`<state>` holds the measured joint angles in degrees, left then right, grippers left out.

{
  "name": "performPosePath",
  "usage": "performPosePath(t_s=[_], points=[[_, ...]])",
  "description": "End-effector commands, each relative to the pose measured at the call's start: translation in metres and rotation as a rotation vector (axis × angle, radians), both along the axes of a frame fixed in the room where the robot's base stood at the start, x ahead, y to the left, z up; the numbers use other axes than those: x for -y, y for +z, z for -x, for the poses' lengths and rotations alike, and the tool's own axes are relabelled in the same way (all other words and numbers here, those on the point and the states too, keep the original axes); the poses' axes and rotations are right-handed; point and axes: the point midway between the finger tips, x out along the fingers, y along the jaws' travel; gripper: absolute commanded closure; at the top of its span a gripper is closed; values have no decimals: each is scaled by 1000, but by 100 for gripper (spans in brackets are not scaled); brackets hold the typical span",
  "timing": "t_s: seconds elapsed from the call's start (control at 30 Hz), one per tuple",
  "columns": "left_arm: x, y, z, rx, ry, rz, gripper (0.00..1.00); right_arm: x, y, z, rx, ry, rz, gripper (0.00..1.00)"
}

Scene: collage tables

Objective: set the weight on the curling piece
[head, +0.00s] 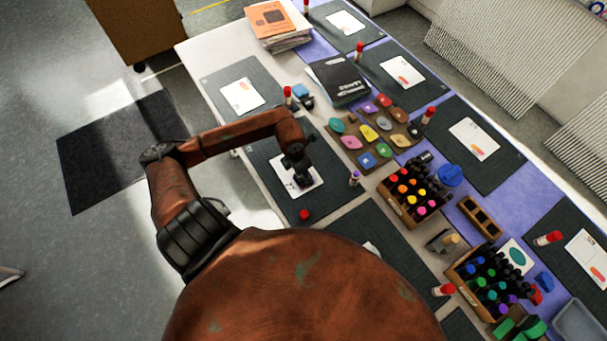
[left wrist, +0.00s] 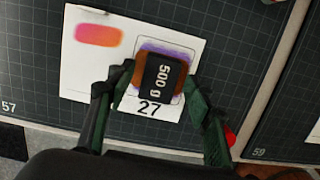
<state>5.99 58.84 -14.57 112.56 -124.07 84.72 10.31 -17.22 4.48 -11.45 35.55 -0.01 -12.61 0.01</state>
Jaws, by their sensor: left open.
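The black weight (left wrist: 164,78), marked 500 g, sits over a brown-orange piece (left wrist: 125,78) with a purple patch around it. In the head view my left gripper (head: 302,181) is low over the same card (head: 282,172). My right gripper is out of view.
The card lies on a dark mat (head: 262,152). A red-capped stick (head: 305,214) and a purple-capped stick (head: 354,178) stand near. To the right are a board (head: 352,143) of coloured pieces and a wooden bottle crate (head: 394,205). A black book (head: 338,80) lies beyond.

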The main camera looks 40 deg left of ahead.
Motion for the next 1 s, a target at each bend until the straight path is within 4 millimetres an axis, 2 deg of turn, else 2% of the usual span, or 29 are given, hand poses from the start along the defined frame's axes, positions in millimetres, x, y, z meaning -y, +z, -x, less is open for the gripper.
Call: performPosePath(t_s=[0.17,0.4,0.6,0.8,1.0], points=[[-2,19,2,2,-1,-3,53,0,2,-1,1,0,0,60],[-4,69,8,5,-2,-4,53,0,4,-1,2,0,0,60],[-5,103,14,2,-1,-2,53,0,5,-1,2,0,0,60],[-6,119,16,0,0,-1,53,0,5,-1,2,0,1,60],[-5,121,17,0,0,0,53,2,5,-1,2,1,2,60]])
